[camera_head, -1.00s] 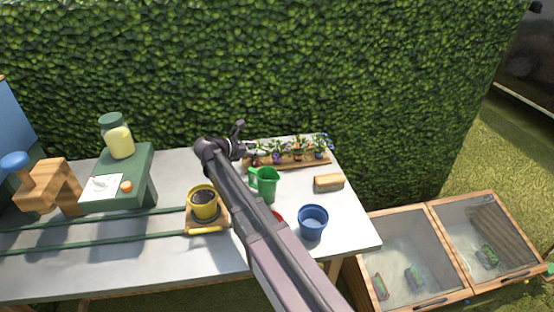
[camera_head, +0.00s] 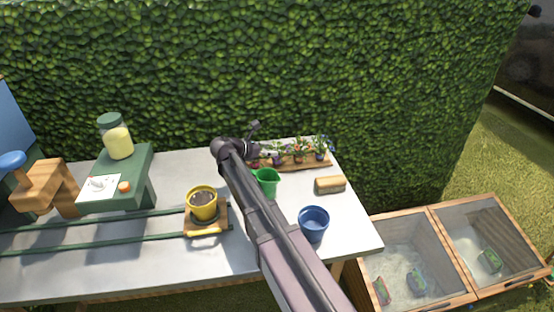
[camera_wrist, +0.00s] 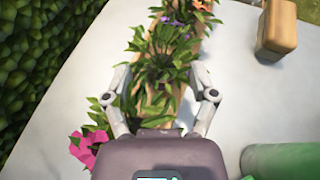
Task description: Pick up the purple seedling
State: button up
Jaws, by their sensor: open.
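A row of small potted flower seedlings stands in a wooden tray (camera_head: 300,166) at the back right of the table. In the wrist view my gripper (camera_wrist: 160,76) is open, its two fingers on either side of a leafy seedling (camera_wrist: 158,92), with nothing clasped. Small purple flowers (camera_wrist: 172,22) show just beyond the fingers, but the leaves overlap, so I cannot tell which plant bears them. A pink flower (camera_wrist: 86,148) is at the near left. In the head view my gripper (camera_head: 256,130) is over the left end of the row, and my arm hides part of it.
A green watering can (camera_head: 267,182) stands close in front of the row. A blue pot (camera_head: 313,223) and a tan block (camera_head: 330,184) are to the right. A yellow pot (camera_head: 202,203) is left of my arm. A hedge (camera_head: 270,70) rises behind the table.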

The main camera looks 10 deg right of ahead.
aim_at(276, 149)
jog(key=shift+b+x, duration=0.4)
jog(key=shift+x, duration=1.15)
jog(key=shift+r, duration=0.1)
grip_shut()
